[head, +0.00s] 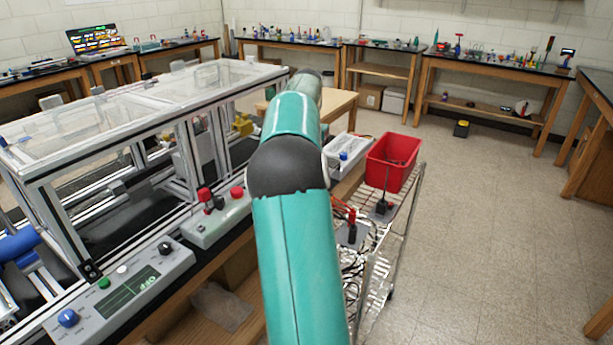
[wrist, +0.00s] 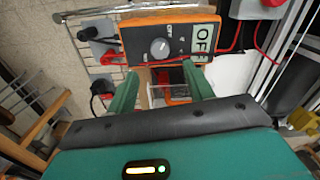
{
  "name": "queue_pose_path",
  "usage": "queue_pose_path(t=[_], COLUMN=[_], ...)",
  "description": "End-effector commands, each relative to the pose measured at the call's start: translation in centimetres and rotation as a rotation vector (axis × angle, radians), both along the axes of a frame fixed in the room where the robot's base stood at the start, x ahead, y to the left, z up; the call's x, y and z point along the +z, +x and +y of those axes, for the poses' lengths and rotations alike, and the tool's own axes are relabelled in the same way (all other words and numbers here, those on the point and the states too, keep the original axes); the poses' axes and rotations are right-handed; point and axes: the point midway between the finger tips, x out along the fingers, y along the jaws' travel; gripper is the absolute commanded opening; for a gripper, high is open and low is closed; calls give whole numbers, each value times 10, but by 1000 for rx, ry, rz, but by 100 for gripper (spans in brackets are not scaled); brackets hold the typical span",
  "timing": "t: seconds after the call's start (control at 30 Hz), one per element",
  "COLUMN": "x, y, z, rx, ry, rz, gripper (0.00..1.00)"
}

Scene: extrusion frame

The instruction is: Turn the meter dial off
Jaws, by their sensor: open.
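The orange meter (wrist: 135,40) is near the top of the wrist view, with a dark face. Its round grey dial (wrist: 160,47) is in the middle of that face. Its pale display (wrist: 203,38) sits to the right of the dial and appears to read OFF, turned sideways. My gripper (wrist: 160,69) is open, its two green fingers apart and pointing toward the meter's lower edge. The dial shows beyond the gap between the fingertips, with nothing gripped. Whether the fingers touch the meter, I cannot tell. In the head view my arm hides my gripper, and I cannot make out the meter.
Red leads (wrist: 228,48) run beside the meter. A wire-rack cart (head: 372,262) carries a red bin (head: 393,160) and black plugs. The framed machine (head: 130,120) and a control panel (head: 120,290) stand left. The floor (head: 490,220) at right is clear.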

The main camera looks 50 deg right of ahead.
Motion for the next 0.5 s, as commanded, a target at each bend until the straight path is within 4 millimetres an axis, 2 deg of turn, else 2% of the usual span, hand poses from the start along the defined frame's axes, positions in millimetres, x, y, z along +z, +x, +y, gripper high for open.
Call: queue_pose_path(t=[0.03, 0.2, 0.33, 0.5], x=[12, 42, 53, 57], y=[0, 1, 0, 0], z=[-1, -1, 0, 0], rx=[0, 0, -1, 0], ry=[-3, -2, 0, 1], rz=[-2, -1, 0, 0], gripper=[52, 52, 52, 52])
